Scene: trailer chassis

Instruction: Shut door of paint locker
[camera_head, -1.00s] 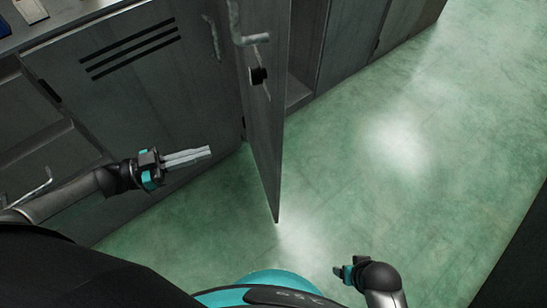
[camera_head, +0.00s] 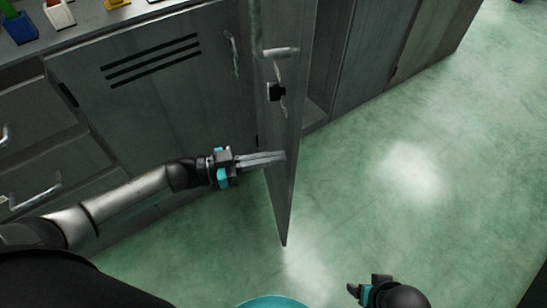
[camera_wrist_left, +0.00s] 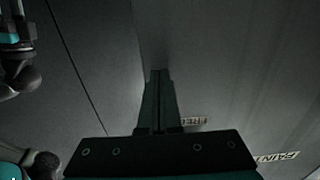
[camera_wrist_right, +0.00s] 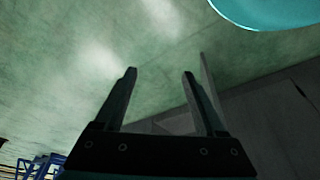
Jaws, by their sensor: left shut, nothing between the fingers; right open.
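The paint locker door (camera_head: 282,190) is a grey metal panel that stands open, jutting out from the cabinet row over the green floor. In the left wrist view the shut fingers (camera_wrist_left: 159,75) point at grey panels, with a partly hidden "PAINT" label (camera_wrist_left: 277,159) at lower right. My right gripper (camera_wrist_right: 158,75) is open and empty, low over the floor.
A closed cabinet door (camera_head: 150,85) with vent slots and drawers (camera_head: 60,165) with bar handles lie left of the open door. Small coloured items (camera_head: 57,12) stand on the counter. The green floor (camera_head: 400,200) to the right is clear.

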